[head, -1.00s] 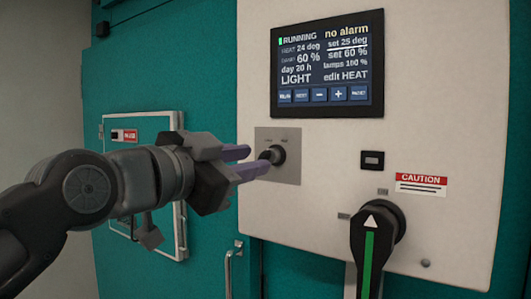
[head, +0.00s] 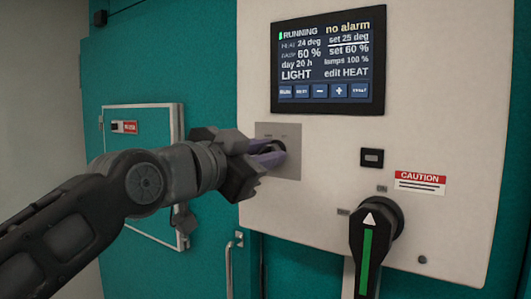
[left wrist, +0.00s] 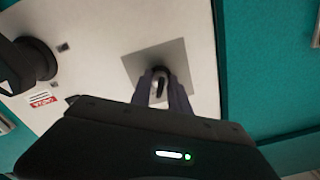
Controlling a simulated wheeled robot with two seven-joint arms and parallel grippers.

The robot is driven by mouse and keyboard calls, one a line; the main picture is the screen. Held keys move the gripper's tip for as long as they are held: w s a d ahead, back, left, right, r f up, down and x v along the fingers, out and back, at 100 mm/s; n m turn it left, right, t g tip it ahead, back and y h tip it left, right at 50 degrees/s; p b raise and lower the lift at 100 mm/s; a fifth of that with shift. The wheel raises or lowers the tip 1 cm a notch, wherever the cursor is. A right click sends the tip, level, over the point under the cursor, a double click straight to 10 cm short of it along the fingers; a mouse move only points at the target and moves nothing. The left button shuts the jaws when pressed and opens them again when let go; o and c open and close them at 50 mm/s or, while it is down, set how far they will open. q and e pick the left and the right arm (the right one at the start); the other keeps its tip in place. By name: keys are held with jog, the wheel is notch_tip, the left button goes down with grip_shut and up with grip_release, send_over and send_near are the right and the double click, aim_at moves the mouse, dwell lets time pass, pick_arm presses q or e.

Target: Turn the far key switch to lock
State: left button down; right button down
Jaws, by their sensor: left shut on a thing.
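The key switch is a dark round knob (left wrist: 159,88) on a grey square plate (head: 291,165), set in the white panel below the display. My left gripper (head: 273,153) reaches it from the left, with its purple fingers shut on the knob. In the left wrist view the two fingers (left wrist: 160,90) lie on either side of the knob. In the head view the fingers hide most of the knob, and its key position cannot be read. The small labels above it are too small to read. My right gripper is not in view.
A display (head: 328,62) reads RUNNING and no alarm. A large black rotary handle (head: 377,222) with a green stripe stands at the lower right, under a CAUTION label (head: 420,182). A white-framed hatch (head: 141,145) is on the teal wall behind my left arm.

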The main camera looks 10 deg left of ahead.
pick_arm(q)
jog(key=shift+n, duration=0.4)
jog(key=shift+n+b, duration=0.4)
jog(key=shift+n, duration=0.8)
jog(key=n, duration=0.2)
jog(key=shift+n, duration=0.3)
jog(key=n, duration=0.6)
jog(key=c, duration=1.6)
grip_release()
jog(key=shift+s, duration=0.1)
